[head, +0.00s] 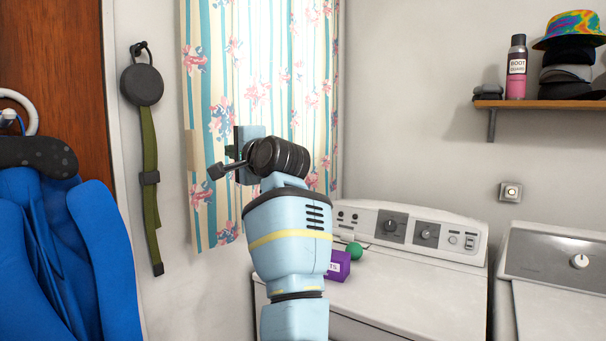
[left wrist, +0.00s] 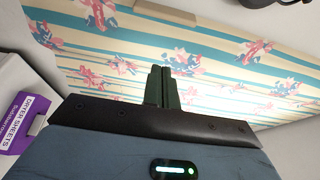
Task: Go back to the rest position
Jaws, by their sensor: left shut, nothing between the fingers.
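My left gripper (head: 214,171) is raised in the middle of the head view, in front of the flowered curtain and above the level of the washing machine top. Its fingers point to the left and hold nothing. In the left wrist view, the two dark green fingers of the left gripper (left wrist: 162,84) are together, with only the curtain behind them. My right gripper is in neither view.
A flowered curtain (head: 300,60) hangs behind my gripper. A strap (head: 150,200) and blue clothing (head: 60,260) hang left. A shelf (head: 540,103) holds hats.

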